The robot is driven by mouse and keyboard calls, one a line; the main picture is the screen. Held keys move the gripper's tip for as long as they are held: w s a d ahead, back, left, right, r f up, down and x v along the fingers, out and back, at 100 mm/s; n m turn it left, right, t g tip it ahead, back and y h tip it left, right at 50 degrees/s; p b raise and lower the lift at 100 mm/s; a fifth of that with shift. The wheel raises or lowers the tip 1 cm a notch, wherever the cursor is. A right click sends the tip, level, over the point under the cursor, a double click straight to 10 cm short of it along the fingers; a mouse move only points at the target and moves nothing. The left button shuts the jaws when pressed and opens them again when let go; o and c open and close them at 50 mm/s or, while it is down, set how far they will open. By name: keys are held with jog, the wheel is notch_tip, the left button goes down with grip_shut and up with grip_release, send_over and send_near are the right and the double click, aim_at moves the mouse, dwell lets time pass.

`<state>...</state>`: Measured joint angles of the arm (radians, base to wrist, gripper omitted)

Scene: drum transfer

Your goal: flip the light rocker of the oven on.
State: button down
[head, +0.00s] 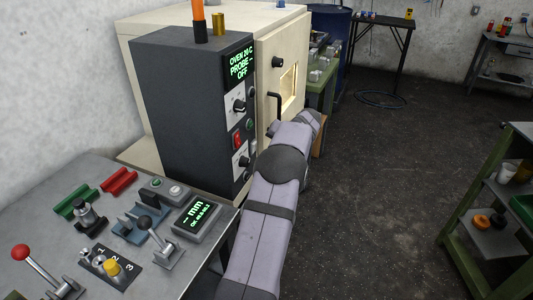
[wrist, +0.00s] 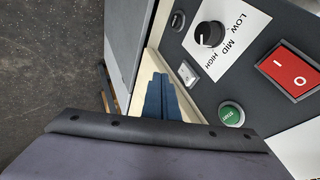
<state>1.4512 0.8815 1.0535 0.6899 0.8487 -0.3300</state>
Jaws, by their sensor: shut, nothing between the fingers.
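The oven (head: 210,20) stands at the back left with its dark control box (head: 185,100) facing right. The box's display (head: 240,65) reads OVEN 20 C, PROBE, OFF. In the wrist view a large red rocker (wrist: 292,68) marked I and O sits on the panel. A small pale switch (wrist: 187,73) sits beside the LOW MID HIGH knob (wrist: 209,34); no label on it is readable. My gripper (wrist: 160,78) shows as blue fingers, shut and empty, left of the pale switch and seemingly apart from the panel. In the head view my arm hides it.
A green START button (wrist: 231,114) lies near the pale switch, and a small dark control (wrist: 177,20) is above it. The oven door handle (head: 275,102) sticks out beside my arm. A bench (head: 125,165) with levers and buttons is at left.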

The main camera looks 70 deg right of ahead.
jog(key=s+b+v, duration=0.1)
jog(key=v, duration=0.5)
jog(key=shift+s+a+f, duration=0.1)
jog(key=shift+a+f, duration=0.05)
